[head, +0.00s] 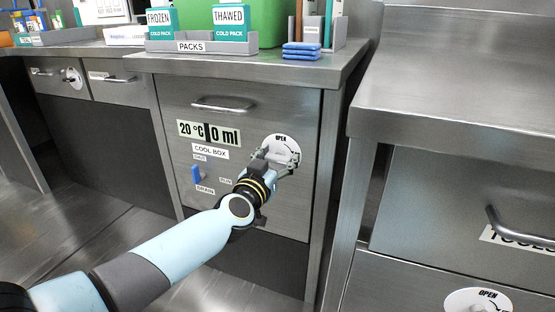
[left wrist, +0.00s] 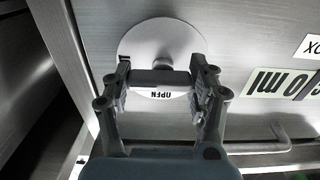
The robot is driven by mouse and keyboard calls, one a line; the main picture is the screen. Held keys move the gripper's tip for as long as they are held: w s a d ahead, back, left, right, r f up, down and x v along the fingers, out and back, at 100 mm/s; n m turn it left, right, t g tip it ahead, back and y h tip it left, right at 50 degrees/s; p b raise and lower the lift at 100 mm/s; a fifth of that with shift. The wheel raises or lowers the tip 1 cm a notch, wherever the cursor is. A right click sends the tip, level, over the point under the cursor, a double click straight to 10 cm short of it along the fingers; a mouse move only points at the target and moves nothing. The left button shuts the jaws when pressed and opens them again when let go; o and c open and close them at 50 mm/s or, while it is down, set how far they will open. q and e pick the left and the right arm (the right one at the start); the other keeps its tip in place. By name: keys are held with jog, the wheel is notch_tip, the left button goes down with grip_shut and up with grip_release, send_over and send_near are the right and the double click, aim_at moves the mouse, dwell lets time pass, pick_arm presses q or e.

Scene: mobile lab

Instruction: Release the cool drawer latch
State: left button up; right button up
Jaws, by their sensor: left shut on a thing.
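The cool drawer latch is a round white disc (head: 283,143) marked OPEN at its top, on the right of the steel cool box drawer front (head: 240,205). My left gripper (head: 279,160) is at the disc, its fingers covering the lower part. In the left wrist view the disc (left wrist: 160,35) fills the top middle, with OPEN upside down. There my left gripper (left wrist: 161,80) is shut on the grey latch handle (left wrist: 160,77), one finger at each end of the bar. The bar lies level across the disc. My right gripper is not in view.
A drawer pull (head: 222,106) is above the latch, also low in the left wrist view (left wrist: 262,143). A blue drain lever (head: 196,174) is left of my gripper. A packs tray (head: 200,46) stands on the counter. A steel bench (head: 450,120) stands at right.

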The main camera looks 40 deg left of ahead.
pick_arm(q)
jog(key=shift+r+n+p, duration=0.1)
jog(key=shift+n+p, duration=0.2)
jog(key=shift+n, duration=0.7)
jog(key=n, duration=0.2)
jog(key=shift+n, duration=0.4)
jog(key=n, duration=0.3)
jog(key=shift+n+p, duration=0.3)
jog(key=shift+p, duration=0.1)
jog(key=shift+n, duration=0.9)
jog(key=n, duration=0.2)
jog(key=shift+a+n, duration=0.1)
jog(key=shift+n, duration=0.2)
jog(key=n, duration=0.3)
jog(key=shift+s+a+n+b, duration=0.1)
jog(key=shift+n+b, duration=0.2)
jog(key=shift+n, duration=0.7)
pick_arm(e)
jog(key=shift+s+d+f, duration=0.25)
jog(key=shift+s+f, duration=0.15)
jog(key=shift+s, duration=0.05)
